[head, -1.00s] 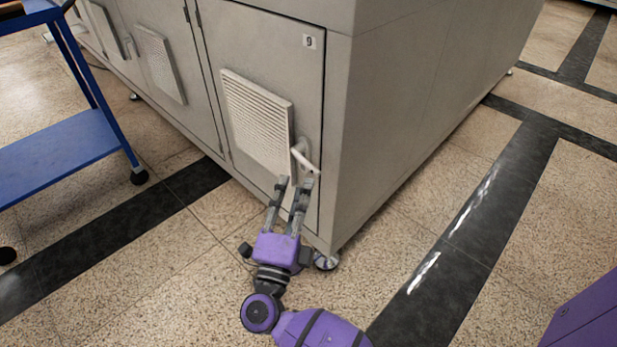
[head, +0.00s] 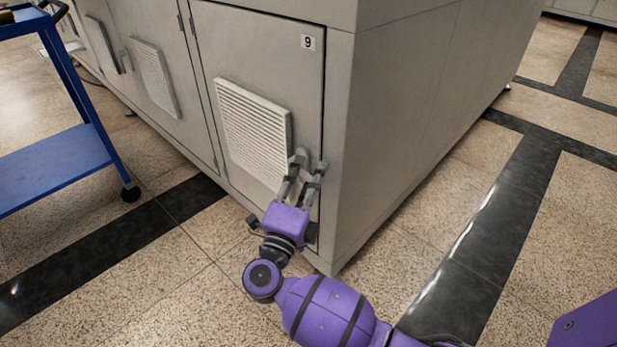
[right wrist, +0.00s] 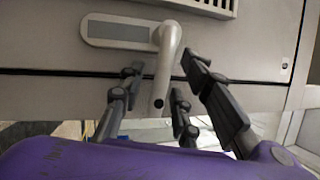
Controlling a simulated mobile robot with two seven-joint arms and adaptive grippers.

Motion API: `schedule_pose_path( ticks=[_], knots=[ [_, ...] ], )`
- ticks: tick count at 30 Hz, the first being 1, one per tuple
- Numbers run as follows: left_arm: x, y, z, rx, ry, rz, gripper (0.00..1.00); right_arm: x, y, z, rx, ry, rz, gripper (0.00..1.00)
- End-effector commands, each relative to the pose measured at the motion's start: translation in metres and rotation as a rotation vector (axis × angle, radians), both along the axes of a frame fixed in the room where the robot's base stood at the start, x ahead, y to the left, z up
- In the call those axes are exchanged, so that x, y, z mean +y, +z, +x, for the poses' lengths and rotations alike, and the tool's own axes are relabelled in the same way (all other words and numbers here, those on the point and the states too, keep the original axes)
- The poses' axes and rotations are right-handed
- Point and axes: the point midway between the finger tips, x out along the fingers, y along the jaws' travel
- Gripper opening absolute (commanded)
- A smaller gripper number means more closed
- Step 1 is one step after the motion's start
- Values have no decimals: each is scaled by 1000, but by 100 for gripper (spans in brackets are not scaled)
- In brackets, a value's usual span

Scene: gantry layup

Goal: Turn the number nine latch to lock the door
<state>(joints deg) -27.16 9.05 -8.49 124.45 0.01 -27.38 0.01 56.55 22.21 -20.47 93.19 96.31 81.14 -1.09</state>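The door (head: 262,55) marked with a 9 label (head: 308,42) is the nearest cabinet door and looks closed. Its latch (right wrist: 167,60) shows in the right wrist view as a pale lever on a recessed plate, its free end pointing down toward my gripper. In the head view my fingers largely hide the latch. My right gripper (head: 308,166) is at the latch, below the door vent's right side. In the right wrist view its dark fingers (right wrist: 161,75) are spread on either side of the lever, with gaps showing. My left gripper is out of view.
The vent panel (head: 254,133) sticks out from the door just left of the latch. The cabinet's right side wall (head: 400,130) is plain. A blue cart (head: 55,165) stands at the left. The floor (head: 200,290) in front is clear.

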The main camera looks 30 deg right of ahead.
Motion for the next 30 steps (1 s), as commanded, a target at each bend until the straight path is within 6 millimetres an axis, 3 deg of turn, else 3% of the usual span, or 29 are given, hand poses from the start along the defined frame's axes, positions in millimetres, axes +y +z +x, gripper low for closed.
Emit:
schedule_pose_path(
  ticks=[4, 11, 30],
  knots=[
    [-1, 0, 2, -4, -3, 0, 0, 0, 0, 0, -1, 0, -1, 30],
    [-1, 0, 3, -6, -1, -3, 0, 0, 0, 0, -1, 0, -1, 0],
    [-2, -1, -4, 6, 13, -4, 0, 0, -1, 0, -4, 0, 1, 0]
  ],
)
